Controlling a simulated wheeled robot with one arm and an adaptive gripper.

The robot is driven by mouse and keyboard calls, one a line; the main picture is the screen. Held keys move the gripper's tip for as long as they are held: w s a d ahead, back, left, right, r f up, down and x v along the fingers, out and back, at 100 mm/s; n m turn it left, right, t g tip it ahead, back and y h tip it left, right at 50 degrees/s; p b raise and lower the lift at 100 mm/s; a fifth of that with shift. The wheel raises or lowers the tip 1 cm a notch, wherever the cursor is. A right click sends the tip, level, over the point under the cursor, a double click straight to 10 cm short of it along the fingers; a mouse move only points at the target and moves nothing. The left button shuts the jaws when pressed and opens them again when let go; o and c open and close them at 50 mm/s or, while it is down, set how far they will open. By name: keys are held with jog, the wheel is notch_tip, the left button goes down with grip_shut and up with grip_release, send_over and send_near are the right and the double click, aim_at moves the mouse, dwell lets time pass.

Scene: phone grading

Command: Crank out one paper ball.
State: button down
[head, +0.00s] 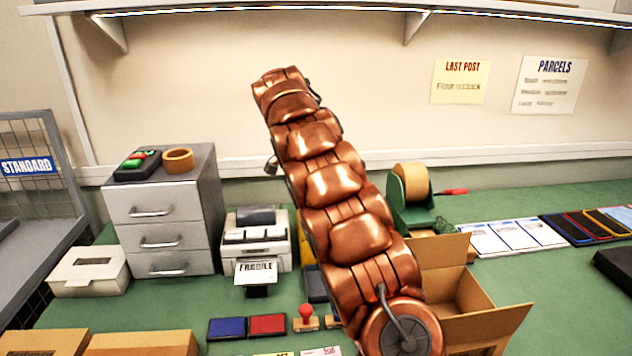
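A green machine (397,205) stands on the bench right of centre and carries a roll of brown paper (412,180). Its crank has a red handle (455,191) that points to the right. My copper arm crosses the middle of the head view and hides part of the machine's left side. I cannot make out my gripper or its fingers. No paper ball can be made out; the area below the machine is partly hidden by an open cardboard box (492,323).
A label printer (243,234) and grey drawers (163,200) stand at the left. Ink pads (267,325) and a red-knobbed stamp (306,312) lie in front. White cards (515,236) and dark trays lie at the right. A shelf (330,12) runs above.

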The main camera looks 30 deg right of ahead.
dwell(0.4)
jog(key=c, duration=0.9)
grip_release()
jog(key=shift+c, duration=0.2)
jog(key=shift+r, duration=0.1)
jog(key=a+r, duration=0.4)
jog(key=a, duration=1)
jog(key=shift+s+r, duration=0.2)
jog(key=shift+s, duration=0.25)
dwell(0.9)
